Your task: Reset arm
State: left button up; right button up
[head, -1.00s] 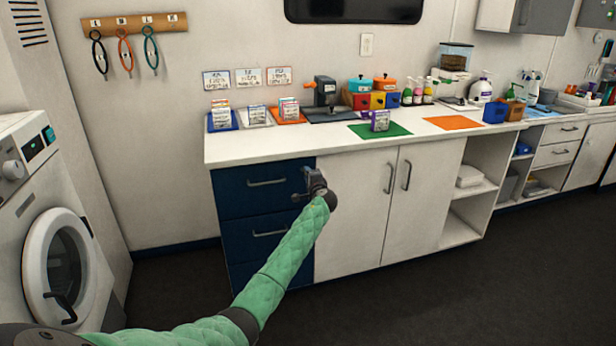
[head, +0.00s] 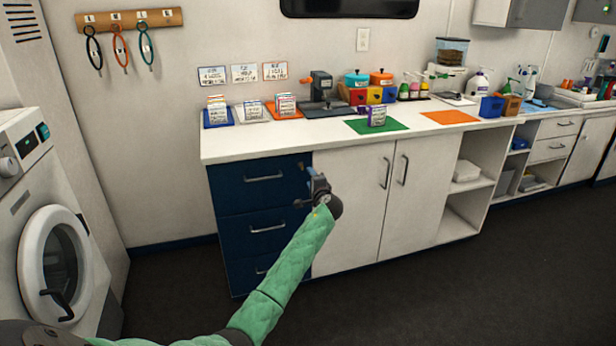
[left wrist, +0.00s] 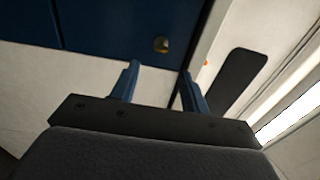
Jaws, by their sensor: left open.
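My left gripper (head: 307,184) is in front of the counter's front, near the edge between the blue drawers (head: 262,222) and the white cabinet doors (head: 378,205). It is below the countertop (head: 290,143). Its two blue fingers also show in the left wrist view (left wrist: 160,85), apart, with nothing between them. My left arm, in a green quilted sleeve, reaches up to it from the bottom left. My right gripper is in neither view.
A green mat (head: 395,126) with a small packet stand (head: 377,116) and an orange mat (head: 450,117) lie on the counter. Several packet stands are at its left end. A washing machine (head: 20,215) stands at left. Dark floor (head: 400,300) in front is clear.

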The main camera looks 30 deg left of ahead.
pick_arm(q)
jog(key=shift+s+d, duration=0.35)
jog(key=shift+d, duration=0.05)
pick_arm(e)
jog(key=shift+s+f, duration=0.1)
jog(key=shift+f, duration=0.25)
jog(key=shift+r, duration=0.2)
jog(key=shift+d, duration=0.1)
